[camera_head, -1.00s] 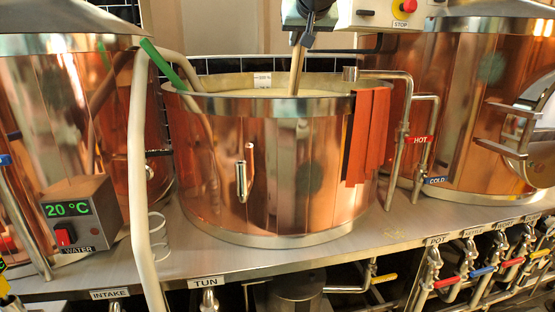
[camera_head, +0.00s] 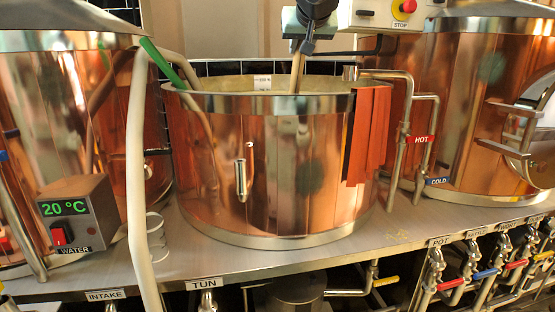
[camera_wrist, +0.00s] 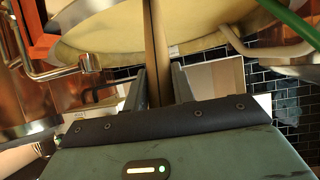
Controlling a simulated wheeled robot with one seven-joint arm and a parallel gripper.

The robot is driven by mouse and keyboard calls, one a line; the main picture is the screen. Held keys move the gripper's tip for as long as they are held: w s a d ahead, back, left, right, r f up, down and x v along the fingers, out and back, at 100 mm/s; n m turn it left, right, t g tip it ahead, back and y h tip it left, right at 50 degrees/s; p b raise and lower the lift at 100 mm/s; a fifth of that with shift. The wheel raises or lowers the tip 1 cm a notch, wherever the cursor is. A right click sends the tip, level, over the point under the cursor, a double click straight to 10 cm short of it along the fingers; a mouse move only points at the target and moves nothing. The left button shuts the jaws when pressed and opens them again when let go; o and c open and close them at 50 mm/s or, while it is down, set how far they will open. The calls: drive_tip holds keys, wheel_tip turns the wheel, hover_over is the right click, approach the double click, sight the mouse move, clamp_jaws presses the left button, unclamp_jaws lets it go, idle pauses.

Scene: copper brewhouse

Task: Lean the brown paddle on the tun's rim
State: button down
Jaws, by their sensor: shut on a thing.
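The brown paddle (camera_head: 297,72) stands nearly upright, its shaft reaching down into the copper tun (camera_head: 310,160). Its lower end is hidden behind the tun's near rim (camera_head: 240,106). My gripper (camera_head: 305,42) is above the tun's opening and shut on the shaft. In the wrist view the paddle (camera_wrist: 155,45) runs between my gripper's two fingers (camera_wrist: 159,82) towards the pale contents of the tun (camera_wrist: 105,35). I cannot tell whether the paddle touches the rim.
A red cloth (camera_head: 368,135) hangs over the tun's right rim. A green rod (camera_head: 168,64) and a pale hose (camera_head: 137,150) are at the left. The control box with the stop button (camera_head: 403,7) is at upper right. Pipes (camera_head: 400,130) stand beside the tun.

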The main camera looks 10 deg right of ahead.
drive_tip(key=shift+r, duration=0.15)
drive_tip(key=c, duration=1.1)
unclamp_jaws()
drive_tip(key=shift+f, duration=0.2)
drive_tip(key=b+v, duration=0.3)
drive_tip(key=v, duration=1.4)
drive_tip(key=shift+s+r, duration=0.25)
drive_tip(key=shift+r, duration=0.05)
drive_tip(key=s+a+f+n+g+y+p, duration=0.1)
drive_tip(key=s+a+f+n+g, duration=0.2)
drive_tip(key=f, duration=0.5)
drive_tip(key=s+a+f+n+g+y+p, duration=0.1)
drive_tip(key=s+a+f, duration=0.2)
drive_tip(key=s+f, duration=0.35)
drive_tip(key=s+a+f+n+g+p, duration=0.2)
drive_tip(key=a+f+g, duration=0.15)
drive_tip(key=f, duration=0.65)
drive_tip(key=s+d+f+n+g, duration=0.1)
drive_tip(key=s+f, duration=0.4)
drive_tip(key=s, duration=0.1)
drive_tip(key=s+d+f+g+p, duration=0.1)
drive_tip(key=s+f+g, duration=0.1)
drive_tip(key=s+f, duration=0.4)
drive_tip(key=s+d+f+n+g+p, duration=0.1)
drive_tip(key=s+d+f, duration=0.1)
drive_tip(key=s+f, duration=0.3)
drive_tip(key=shift+s+f+n+g, duration=0.15)
drive_tip(key=shift+s+n+g, duration=0.15)
drive_tip(key=shift+s, duration=1.1)
